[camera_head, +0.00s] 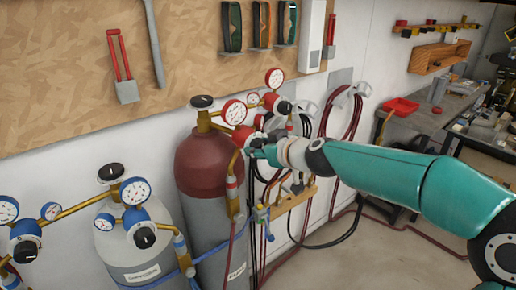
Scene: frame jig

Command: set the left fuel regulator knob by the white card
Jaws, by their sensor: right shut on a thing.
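The left fuel regulator (243,135) is red, with a large white gauge (234,112), on the maroon cylinder (200,165). My right gripper (257,149) reaches in from the right and is shut at the front of this regulator, where its knob would be. The knob is hidden by the fingers, so its setting cannot be read. A second red regulator (270,100) with a black knob (284,108) and gauge (274,78) sits just behind to the right. I cannot make out the white card. My left gripper is not in view.
A grey cylinder (140,255) with blue regulators (145,220) stands at the left. Red hoses (338,115) hang on the wall behind my arm. A wooden rack (295,200) lies below the gripper. A workbench (425,120) stands at the back right.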

